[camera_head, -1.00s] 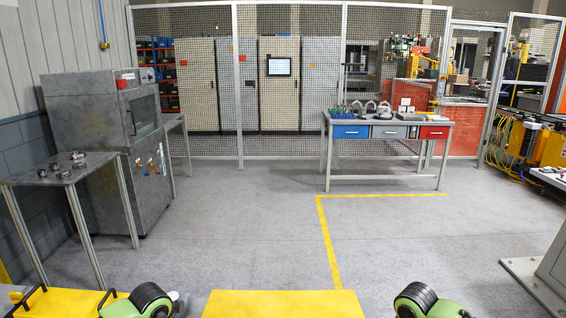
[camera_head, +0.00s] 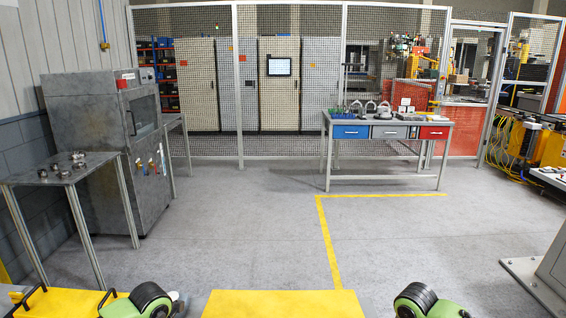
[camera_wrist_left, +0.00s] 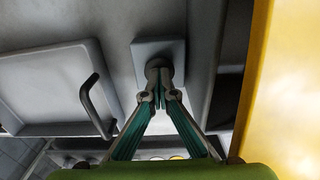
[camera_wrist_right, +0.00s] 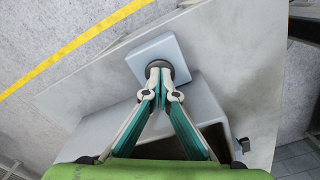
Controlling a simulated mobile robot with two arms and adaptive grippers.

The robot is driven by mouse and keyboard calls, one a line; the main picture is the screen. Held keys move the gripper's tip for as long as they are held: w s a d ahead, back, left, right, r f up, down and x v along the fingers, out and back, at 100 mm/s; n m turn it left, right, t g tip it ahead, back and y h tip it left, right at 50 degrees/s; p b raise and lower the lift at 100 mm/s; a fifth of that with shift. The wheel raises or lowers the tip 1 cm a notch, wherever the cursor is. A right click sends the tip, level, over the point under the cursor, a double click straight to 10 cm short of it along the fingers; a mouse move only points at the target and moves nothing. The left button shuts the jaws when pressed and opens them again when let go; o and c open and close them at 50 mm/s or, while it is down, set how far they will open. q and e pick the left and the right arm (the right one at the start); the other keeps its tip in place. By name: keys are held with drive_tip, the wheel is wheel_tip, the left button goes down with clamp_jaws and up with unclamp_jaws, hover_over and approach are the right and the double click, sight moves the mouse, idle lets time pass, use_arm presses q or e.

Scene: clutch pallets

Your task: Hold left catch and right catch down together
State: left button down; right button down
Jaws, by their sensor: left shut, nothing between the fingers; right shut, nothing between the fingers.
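In the left wrist view my left gripper (camera_wrist_left: 161,97) is shut, its fingertips against or just in front of a round grey stud. The stud stands on a square light-grey plate (camera_wrist_left: 146,55), which I take for the left catch. In the right wrist view my right gripper (camera_wrist_right: 158,88) is shut, its fingertips at a round dark stud. That stud is on a square pale-grey plate (camera_wrist_right: 150,54), which I take for the right catch. Both jaws are empty. The fingertips hide part of each stud, so contact and how far the catches are pressed cannot be told. The head view shows neither catch.
A grey lid or tray with a black handle (camera_wrist_left: 92,104) is left of the left gripper. A yellow surface (camera_wrist_left: 285,95) runs along that view's right side. Beyond clear floor, the head view shows a workbench (camera_head: 387,132), a grey cabinet (camera_head: 90,110) and a side table (camera_head: 35,177).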

use_arm(q)
drive_tip(key=shift+r, duration=3.35)
use_arm(e)
drive_tip(key=shift+s+a+f, duration=0.1)
drive_tip(key=shift+f, duration=0.1)
use_arm(q)
drive_tip(key=shift+w, duration=0.1)
use_arm(e)
drive_tip(key=shift+r, duration=3.65)
